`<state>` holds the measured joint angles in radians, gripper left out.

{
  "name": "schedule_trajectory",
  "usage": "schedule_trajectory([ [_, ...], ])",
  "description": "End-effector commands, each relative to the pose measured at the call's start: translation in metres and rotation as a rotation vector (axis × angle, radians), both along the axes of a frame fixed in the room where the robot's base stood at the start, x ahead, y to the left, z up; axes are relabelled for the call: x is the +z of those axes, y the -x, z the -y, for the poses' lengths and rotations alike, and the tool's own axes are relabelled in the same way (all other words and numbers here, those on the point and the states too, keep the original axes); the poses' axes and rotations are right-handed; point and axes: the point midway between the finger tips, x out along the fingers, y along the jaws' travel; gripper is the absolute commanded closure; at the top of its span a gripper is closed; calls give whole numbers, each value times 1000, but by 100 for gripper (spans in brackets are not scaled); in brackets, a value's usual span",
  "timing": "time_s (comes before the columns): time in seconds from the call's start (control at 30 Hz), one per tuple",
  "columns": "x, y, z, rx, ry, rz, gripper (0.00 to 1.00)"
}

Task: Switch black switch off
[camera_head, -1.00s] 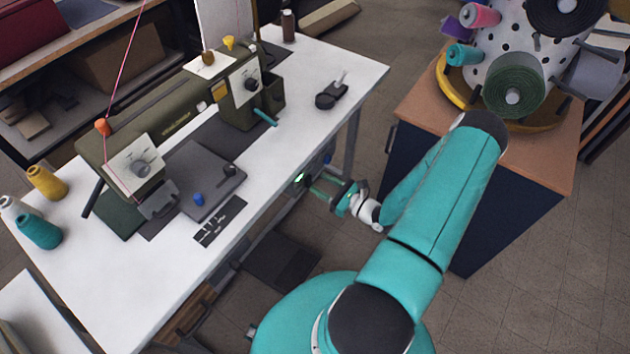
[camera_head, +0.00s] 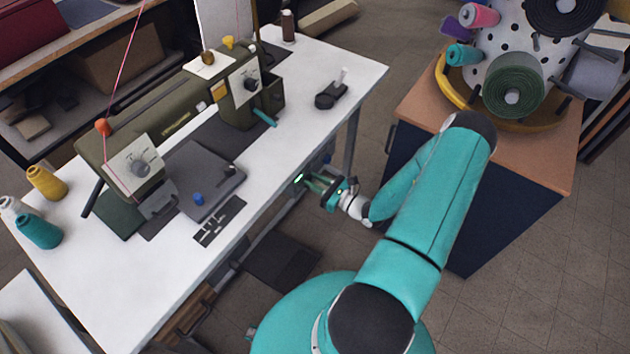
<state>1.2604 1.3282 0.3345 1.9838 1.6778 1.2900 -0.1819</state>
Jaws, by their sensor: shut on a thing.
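The black switch (camera_head: 298,179) is a small dark box with a green glow, under the front edge of the white table (camera_head: 318,128). My gripper (camera_head: 308,183) reaches in from the right, below the tabletop edge. The contact is small in the picture and partly hidden by the fingers and the table edge, so the switch's exact position cannot be told.
An olive sewing machine (camera_head: 185,105) stands on the table, with thread spools (camera_head: 45,182) at its left. A small black tool (camera_head: 331,96) lies on the right part of the tabletop. A dark blue cabinet (camera_head: 475,205) stands right of my arm, with a fabric-roll stand (camera_head: 490,65) on top.

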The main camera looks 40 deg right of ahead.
Motion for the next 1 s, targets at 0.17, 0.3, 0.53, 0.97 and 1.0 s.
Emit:
schedule_trajectory([
  [0.17, -5, 2, 0, -2, -36, 98, 99],
  [0.3, -7, 3, 1, -2, -57, 160, 99],
  [0.53, -7, 3, 1, -1, -62, 182, 99],
  [0.97, -7, 3, 1, 0, -62, 181, 55],
  [1.0, -7, 3, 1, 0, -62, 181, 55],
])
